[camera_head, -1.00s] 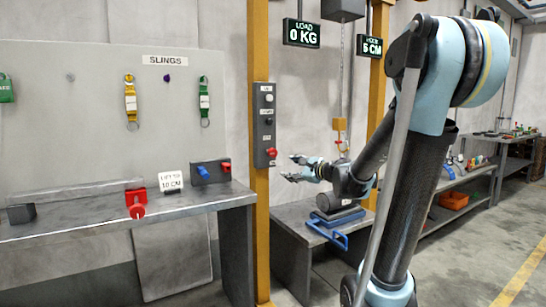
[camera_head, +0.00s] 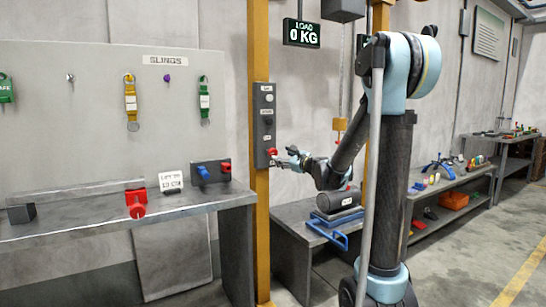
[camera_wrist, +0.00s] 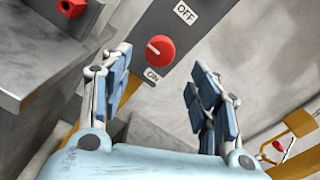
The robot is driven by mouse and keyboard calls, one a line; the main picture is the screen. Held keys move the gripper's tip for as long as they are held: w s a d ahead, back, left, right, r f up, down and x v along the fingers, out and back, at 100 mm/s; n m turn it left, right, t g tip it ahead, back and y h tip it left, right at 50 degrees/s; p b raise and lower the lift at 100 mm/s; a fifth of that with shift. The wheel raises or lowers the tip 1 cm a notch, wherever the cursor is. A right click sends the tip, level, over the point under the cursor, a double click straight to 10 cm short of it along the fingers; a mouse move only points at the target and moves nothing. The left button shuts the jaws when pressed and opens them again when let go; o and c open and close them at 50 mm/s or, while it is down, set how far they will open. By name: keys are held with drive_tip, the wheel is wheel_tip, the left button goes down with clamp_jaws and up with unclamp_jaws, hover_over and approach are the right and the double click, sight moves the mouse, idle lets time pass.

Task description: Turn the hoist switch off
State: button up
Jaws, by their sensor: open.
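The hoist switch is a red round knob (camera_wrist: 160,49) on a grey control panel (camera_wrist: 185,35), between an OFF label (camera_wrist: 186,12) and an ON label (camera_wrist: 152,76). A pale mark shows on the knob's left side; I cannot tell exactly which label it points to. In the head view the knob (camera_head: 272,152) is low on the control box (camera_head: 264,110), fixed to a yellow post. My gripper (camera_head: 284,160) is just right of the knob. In the wrist view my gripper (camera_wrist: 160,66) is open and empty, with the knob ahead between its fingers; contact is not visible.
A bench (camera_head: 95,224) with a red clamp-like part (camera_head: 136,204) and a switch box (camera_head: 210,172) stands left of the post (camera_head: 259,215). A lower bench (camera_head: 290,232) with a dark cylinder (camera_head: 338,199) and blue frame is below my arm. The load display (camera_head: 301,33) reads 0 KG.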

sight(274, 153)
drive_tip(key=x, duration=0.9)
drive_tip(key=shift+w+a, duration=0.2)
drive_tip(key=c, duration=1.1)
